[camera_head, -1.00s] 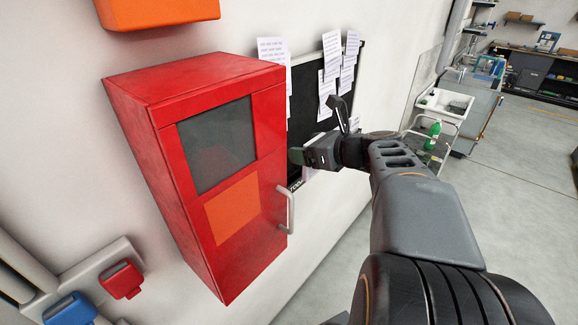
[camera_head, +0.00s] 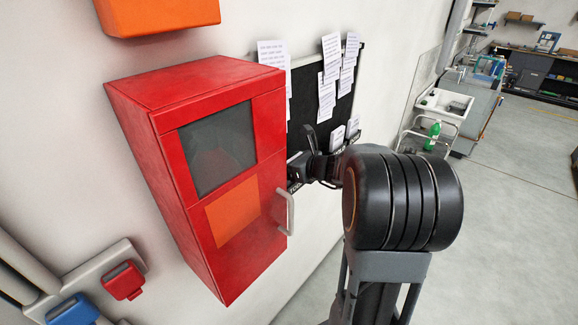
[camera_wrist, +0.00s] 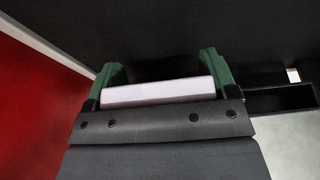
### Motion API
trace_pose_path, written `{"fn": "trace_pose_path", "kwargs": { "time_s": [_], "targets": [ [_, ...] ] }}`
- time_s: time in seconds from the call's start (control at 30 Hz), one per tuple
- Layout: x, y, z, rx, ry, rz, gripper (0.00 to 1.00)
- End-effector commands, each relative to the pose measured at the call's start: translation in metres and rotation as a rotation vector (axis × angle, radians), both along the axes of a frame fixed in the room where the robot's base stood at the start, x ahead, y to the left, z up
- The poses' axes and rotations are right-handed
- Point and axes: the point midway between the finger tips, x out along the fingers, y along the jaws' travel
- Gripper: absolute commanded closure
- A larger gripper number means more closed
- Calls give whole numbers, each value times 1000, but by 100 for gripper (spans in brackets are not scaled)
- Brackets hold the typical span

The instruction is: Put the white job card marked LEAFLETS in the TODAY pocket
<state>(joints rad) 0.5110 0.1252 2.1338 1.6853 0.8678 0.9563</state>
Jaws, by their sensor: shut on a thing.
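In the wrist view the green fingers of my gripper (camera_wrist: 160,78) are closed on the two ends of a white card (camera_wrist: 158,92). I see only the card's narrow near edge, so its marking cannot be read. In the head view my gripper (camera_head: 302,168) is at the lower part of the black board (camera_head: 303,105), close beside the red cabinet. The held card cannot be made out there. A dark pocket (camera_wrist: 280,99) shows at the right in the wrist view. Which pocket is TODAY cannot be read; the lower left of the board is partly hidden by the cabinet and my gripper.
The red cabinet (camera_head: 215,180) stands out from the wall just left of my gripper, its handle (camera_head: 285,210) facing outward. Several paper sheets (camera_head: 331,60) hang on the board. Two white cards (camera_head: 338,138) stand low at its right. A trolley (camera_head: 430,135) is farther right.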

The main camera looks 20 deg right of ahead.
Motion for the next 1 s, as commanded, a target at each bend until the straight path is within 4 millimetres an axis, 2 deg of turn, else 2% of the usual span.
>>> {"fn": "trace_pose_path", "kwargs": {
  "time_s": [0.5, 0.53, 0.7, 0.77, 1.0],
  "targets": [
    [0, 0, -10, 0, -1, 0, 44],
    [0, 0, -10, 0, -1, 0, 20],
    [0, 0, -8, -1, 0, 0, 4],
    [0, 0, -8, -1, 0, 0, 0],
    [0, 0, -6, -1, 0, 0, 0]
  ]
}}
